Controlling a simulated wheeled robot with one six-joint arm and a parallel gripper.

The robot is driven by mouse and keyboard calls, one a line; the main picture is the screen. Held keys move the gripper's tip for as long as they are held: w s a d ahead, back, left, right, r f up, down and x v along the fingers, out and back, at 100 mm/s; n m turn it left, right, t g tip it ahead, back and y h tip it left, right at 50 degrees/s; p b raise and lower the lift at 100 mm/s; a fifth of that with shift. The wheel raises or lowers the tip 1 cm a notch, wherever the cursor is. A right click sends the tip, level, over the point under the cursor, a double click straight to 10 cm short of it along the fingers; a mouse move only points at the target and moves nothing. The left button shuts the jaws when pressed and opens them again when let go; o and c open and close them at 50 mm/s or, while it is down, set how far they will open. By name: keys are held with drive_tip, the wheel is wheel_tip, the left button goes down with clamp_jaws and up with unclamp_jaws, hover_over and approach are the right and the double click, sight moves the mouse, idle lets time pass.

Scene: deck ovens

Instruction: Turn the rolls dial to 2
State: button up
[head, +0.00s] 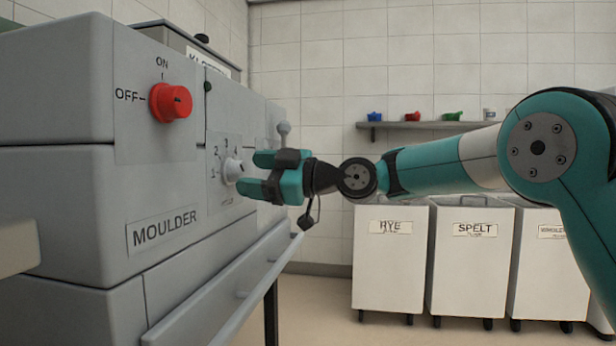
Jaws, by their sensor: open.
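A small white dial (232,171) sits on the front of the grey moulder (60,210), with the numbers 1, 2, 3 and 4 visible around it. The small word under it is too blurred to read, and its pointer setting cannot be made out. My gripper (248,173) is open and empty, with its teal fingers pointing left at the dial, one higher and one lower. The fingertips are close to the dial's right side. I cannot tell whether they reach around it or touch it.
A red knob (171,102) marked ON and OFF is up and left of the dial. A grey ball-topped lever (283,130) stands just behind my gripper. A grey tray ledge (215,290) juts out below. White bins labelled RYE (390,270) and SPELT (467,275) stand by the back wall.

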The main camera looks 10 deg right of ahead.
drive_tip(key=p+v, duration=0.1)
drive_tip(key=v, duration=1.3)
drive_tip(key=shift+s+d, duration=0.2)
drive_tip(key=s+a+f+m+g+h+p, duration=0.2)
drive_tip(key=s+a+f+m+h, duration=0.15)
drive_tip(key=s, duration=0.35)
drive_tip(key=s+a+f+m+g+h+p, duration=0.2)
drive_tip(key=s+f+m+h, duration=0.15)
drive_tip(key=s, duration=0.25)
drive_tip(key=s+d+f+m+g+h+p, duration=0.1)
drive_tip(key=s+d+f+m+g+h, duration=0.2)
drive_tip(key=s, duration=0.6)
drive_tip(key=s+d+f+m+h+p, duration=0.1)
drive_tip(key=s+d+f+m+h, duration=0.3)
drive_tip(key=s, duration=0.4)
wheel_tip(320, 180, up, 36)
drive_tip(key=y+p, duration=0.1)
drive_tip(key=p, duration=3.6)
drive_tip(key=shift+w+r+p, duration=0.25)
drive_tip(key=shift+w+p, duration=0.05)
drive_tip(key=shift+w, duration=0.1)
drive_tip(key=shift+d, duration=0.1)
